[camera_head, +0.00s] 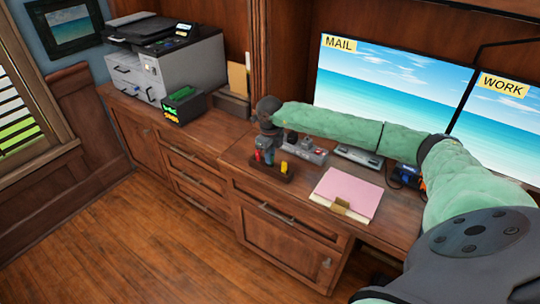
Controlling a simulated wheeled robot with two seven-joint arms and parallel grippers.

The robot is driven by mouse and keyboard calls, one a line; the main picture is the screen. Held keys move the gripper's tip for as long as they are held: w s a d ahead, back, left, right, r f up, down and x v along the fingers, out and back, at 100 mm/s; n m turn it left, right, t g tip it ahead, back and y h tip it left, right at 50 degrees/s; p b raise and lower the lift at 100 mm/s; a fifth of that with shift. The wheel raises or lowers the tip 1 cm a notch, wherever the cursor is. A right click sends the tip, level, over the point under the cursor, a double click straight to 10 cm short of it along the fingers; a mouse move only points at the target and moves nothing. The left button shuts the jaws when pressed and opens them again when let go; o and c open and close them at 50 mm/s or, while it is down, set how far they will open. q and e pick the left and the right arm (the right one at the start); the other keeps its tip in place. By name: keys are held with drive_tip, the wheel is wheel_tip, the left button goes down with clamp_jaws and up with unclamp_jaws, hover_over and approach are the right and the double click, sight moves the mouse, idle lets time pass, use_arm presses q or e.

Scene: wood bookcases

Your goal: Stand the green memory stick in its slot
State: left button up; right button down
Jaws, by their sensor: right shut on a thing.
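My right gripper (266,150) comes down from the end of the green-sleeved arm, just over a small dark wooden holder (264,175) on the desk. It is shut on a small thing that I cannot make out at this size. Red and blue bits show at the fingers, and a yellow piece (284,167) stands at the holder's right end. I cannot pick out the green memory stick or its slot; the gripper covers part of the holder. My left gripper is not in view.
Right of the holder are a grey device (308,151), a silver bar-shaped device (358,156) and a pink folder (348,194) with a clip. A printer (172,58) and a dark box with green lettering (181,105) stand left. Two monitors (350,85) are behind my arm.

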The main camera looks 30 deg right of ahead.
drive_tip(key=shift+f, duration=0.35)
drive_tip(key=c, duration=1.4)
unclamp_jaws()
drive_tip(key=shift+c, duration=0.2)
drive_tip(key=shift+r, duration=0.1)
wheel_tip(320, 180, up, 6)
drive_tip(key=shift+r+b, duration=0.1)
drive_tip(key=shift+b, duration=1.1)
drive_tip(key=shift+r, duration=0.75)
drive_tip(key=shift+f, duration=0.1)
